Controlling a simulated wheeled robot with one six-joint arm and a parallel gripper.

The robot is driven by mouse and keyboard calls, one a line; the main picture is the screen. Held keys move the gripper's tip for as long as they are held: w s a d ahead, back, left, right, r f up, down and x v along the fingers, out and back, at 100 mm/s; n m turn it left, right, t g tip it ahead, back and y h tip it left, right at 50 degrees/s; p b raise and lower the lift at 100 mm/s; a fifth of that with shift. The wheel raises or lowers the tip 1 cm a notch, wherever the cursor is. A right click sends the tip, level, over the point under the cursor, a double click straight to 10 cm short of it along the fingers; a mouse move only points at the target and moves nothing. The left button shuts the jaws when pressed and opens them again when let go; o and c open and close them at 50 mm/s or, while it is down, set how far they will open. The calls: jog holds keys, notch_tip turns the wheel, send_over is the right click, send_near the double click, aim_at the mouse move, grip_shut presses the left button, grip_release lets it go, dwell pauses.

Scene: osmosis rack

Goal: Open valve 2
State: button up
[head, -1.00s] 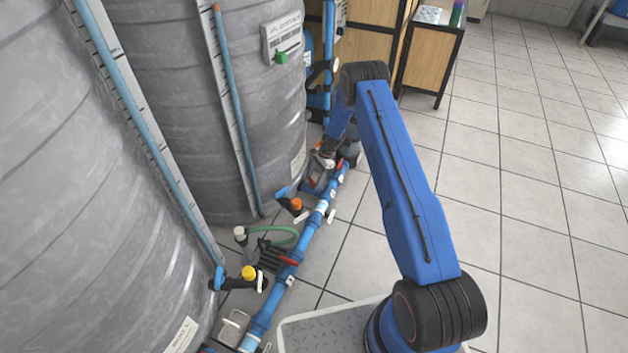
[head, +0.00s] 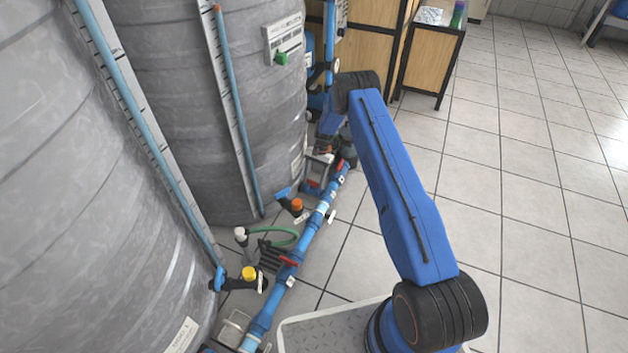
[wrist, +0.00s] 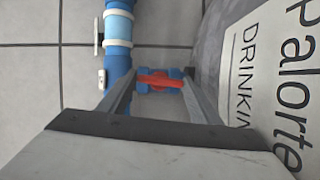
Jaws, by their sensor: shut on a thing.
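A red valve handle (wrist: 160,81) on a blue fitting shows in the wrist view, between the two finger ends of my gripper (wrist: 160,84). The fingers are shut on this handle. The fitting joins the right side of a blue pipe (wrist: 118,60). In the head view my gripper (head: 318,172) is low beside the far grey tank, near the far end of the floor pipe (head: 312,226). I see no valve number.
Two grey tanks (head: 150,55) stand along the left. A nearer red handle (head: 288,261), an orange-capped valve (head: 296,204), a yellow-capped valve (head: 249,273) and a green hose (head: 281,238) lie nearby. Tiled floor (head: 520,200) is clear on the right.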

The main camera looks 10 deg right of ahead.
dwell(0.3)
jog(key=o, duration=1.1)
